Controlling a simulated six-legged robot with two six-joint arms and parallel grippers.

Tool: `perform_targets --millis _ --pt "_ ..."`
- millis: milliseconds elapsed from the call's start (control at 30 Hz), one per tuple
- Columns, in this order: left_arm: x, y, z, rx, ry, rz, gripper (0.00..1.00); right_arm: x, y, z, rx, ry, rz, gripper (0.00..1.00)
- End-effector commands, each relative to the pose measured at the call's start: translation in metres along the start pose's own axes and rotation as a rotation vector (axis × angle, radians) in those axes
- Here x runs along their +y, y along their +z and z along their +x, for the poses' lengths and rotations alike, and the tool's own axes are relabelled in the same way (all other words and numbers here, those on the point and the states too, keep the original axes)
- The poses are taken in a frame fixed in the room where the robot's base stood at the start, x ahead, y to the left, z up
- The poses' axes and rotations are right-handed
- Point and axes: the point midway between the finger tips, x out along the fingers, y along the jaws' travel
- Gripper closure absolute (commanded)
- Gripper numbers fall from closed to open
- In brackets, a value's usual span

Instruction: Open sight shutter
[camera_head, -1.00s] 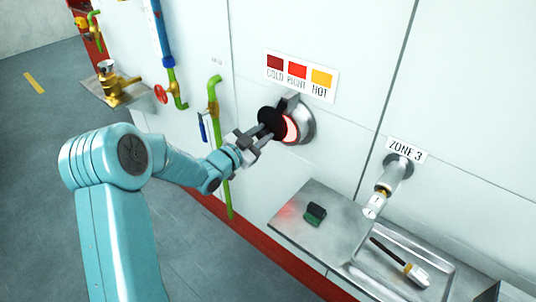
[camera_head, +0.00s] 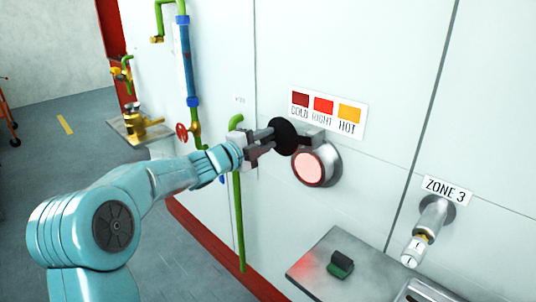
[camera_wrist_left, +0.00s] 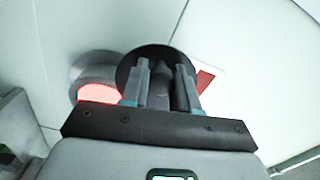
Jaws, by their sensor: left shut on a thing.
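The sight port (camera_head: 309,168) is a round metal fitting on the white wall with a glowing pink-red face, now uncovered in the head view. Its black round shutter (camera_head: 284,136) is swung up and to the left of the glowing face, joined by a dark arm to a bracket above the port. My left gripper (camera_head: 268,143) is shut on the shutter. In the left wrist view both fingers (camera_wrist_left: 163,88) close around a part in front of the black disc (camera_wrist_left: 133,64), and the glow (camera_wrist_left: 99,93) shows to its left. My right gripper is not in view.
A COLD, RIGHT, HOT colour sign (camera_head: 327,112) is above the port. A green pipe (camera_head: 239,220) runs down behind my gripper. A metal shelf (camera_head: 325,265) with a dark green block (camera_head: 340,264) is below, and a ZONE 3 nozzle (camera_head: 432,217) is at right.

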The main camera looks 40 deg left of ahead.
Motion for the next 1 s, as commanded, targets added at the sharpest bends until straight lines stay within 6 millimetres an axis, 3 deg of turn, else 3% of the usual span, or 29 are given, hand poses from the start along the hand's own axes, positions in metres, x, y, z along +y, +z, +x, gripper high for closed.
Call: perform_targets --millis 200,500,1000 --pt "-0.021 -0.002 0.0 0.0 -0.005 0.172 1.0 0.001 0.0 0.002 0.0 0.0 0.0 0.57" --pt "-0.038 -0.006 0.0 0.001 -0.006 0.325 1.0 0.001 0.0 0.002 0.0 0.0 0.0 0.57" --pt "-0.043 -0.009 0.0 0.001 -0.005 0.383 1.0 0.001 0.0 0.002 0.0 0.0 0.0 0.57"
